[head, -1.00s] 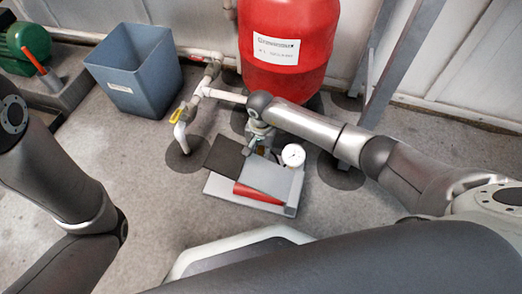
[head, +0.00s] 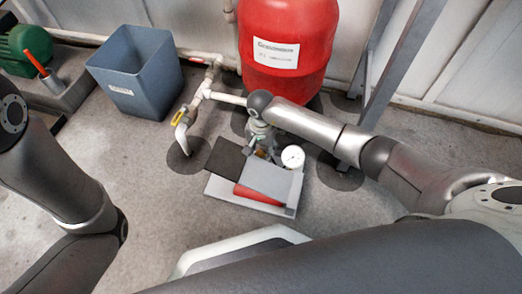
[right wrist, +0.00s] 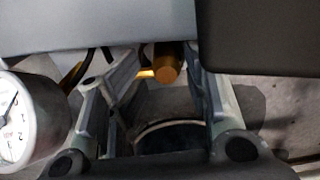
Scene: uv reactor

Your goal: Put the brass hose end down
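My right gripper (head: 262,147) points down behind the grey stand (head: 270,181), close to the white dial gauge (head: 292,157). In the right wrist view its two fingers (right wrist: 164,88) stand apart. The brass hose end (right wrist: 167,66) shows between them near the tips, with a visible gap on the left finger's side. The grey stand's edge hides part of the fingertips and of the brass piece. A dark round opening or ring (right wrist: 170,135) lies below. My left arm is at the left of the head view, with its gripper out of frame.
A red tank (head: 289,75) stands just behind my right gripper. White piping with a yellow-handled valve (head: 180,118) runs to the left. A blue-grey bin (head: 135,75) stands at the back left, and a metal frame leg (head: 380,85) is at the right. The floor at left centre is clear.

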